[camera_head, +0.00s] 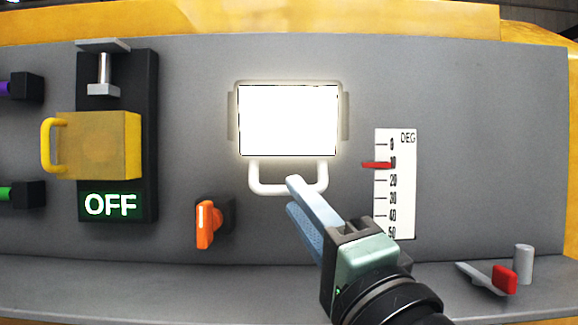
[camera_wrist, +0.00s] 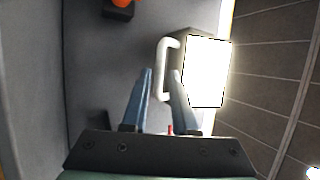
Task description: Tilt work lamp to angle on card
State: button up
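The work lamp (camera_head: 287,120) is a glowing white rectangular panel on the grey wall, with a white U-shaped handle (camera_head: 262,187) below it. In the wrist view the lamp (camera_wrist: 206,72) is at upper right and the handle (camera_wrist: 163,62) is beside it. My gripper (camera_head: 293,193) is at the lower right part of the handle. Its blue-grey fingers are apart, and the handle's bar shows in line with the gap between the tips (camera_wrist: 161,72). I cannot tell whether they touch it. A white DEG scale card (camera_head: 402,205) is right of the lamp, with a red pointer (camera_head: 377,165) near the 10 mark.
An orange knob (camera_head: 206,224) is below left of the lamp. A yellow cover with a handle (camera_head: 100,145) stands above a green OFF sign (camera_head: 110,205). Purple and green knobs are at the left edge. A red-tipped lever (camera_head: 504,279) is on the ledge at lower right.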

jog(key=shift+p+x, duration=0.6)
jog(key=shift+x, duration=1.3)
grip_shut()
jog(key=shift+f, duration=0.1)
